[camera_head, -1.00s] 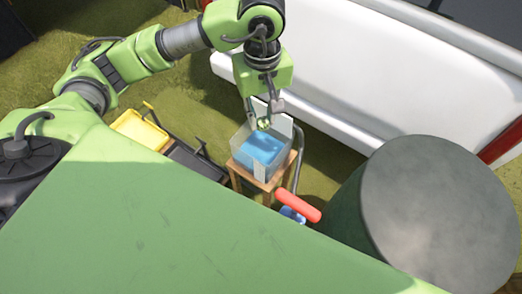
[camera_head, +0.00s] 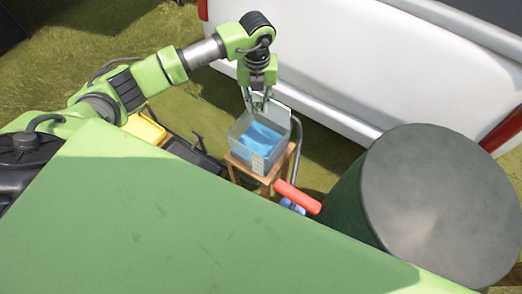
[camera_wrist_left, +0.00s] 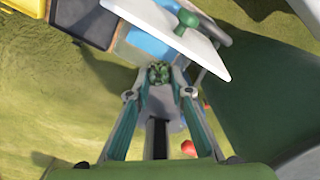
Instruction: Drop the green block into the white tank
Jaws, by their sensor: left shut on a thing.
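The white tank (camera_head: 244,155) is a clear-walled box with blue water inside, standing on a small wooden stool (camera_head: 233,165). A white lid (camera_head: 272,108) with a green knob stands tilted at its back edge, and the lid also shows in the wrist view (camera_wrist_left: 180,35). My left gripper (camera_head: 258,104) points down at the tank's back rim, in front of the lid in the picture. In the wrist view it is shut on the green block (camera_wrist_left: 158,73), a small mottled green piece between the fingertips. The block's height above the tank is hard to tell.
A white vehicle (camera_head: 330,65) stands behind the tank. A large grey-topped cylinder (camera_head: 440,200) is at the right. A red-handled thing (camera_head: 298,197) lies near the stool. Yellow (camera_head: 146,128) and black (camera_head: 192,157) crates are at the left.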

